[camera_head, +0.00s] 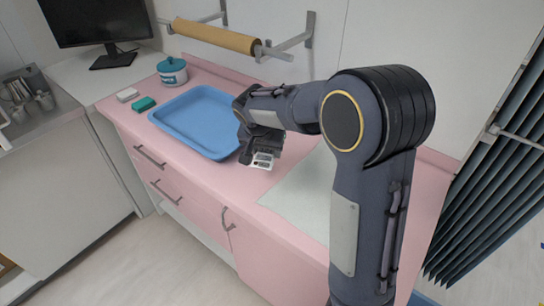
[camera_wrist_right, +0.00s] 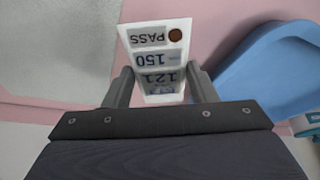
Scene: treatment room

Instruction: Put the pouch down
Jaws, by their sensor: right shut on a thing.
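The pouch (camera_wrist_right: 156,64) is a small white packet with printed labels, a brown dot and the word PASS. My right gripper (camera_wrist_right: 160,88) is shut on it, one finger on each side. In the head view the pouch (camera_head: 263,160) shows below my right gripper (camera_head: 258,148), over the pink counter just right of the blue tray. I cannot tell whether its lower end touches the counter. My left gripper is not in view.
The blue tray (camera_head: 163,121) looks empty on the pink counter (camera_head: 262,226). A pale mat (camera_head: 300,199) lies to the right. A teal-lidded jar (camera_head: 172,72), a white block (camera_head: 127,94) and a green block (camera_head: 144,104) stand at the left. A paper roll (camera_head: 215,36) hangs on the wall behind.

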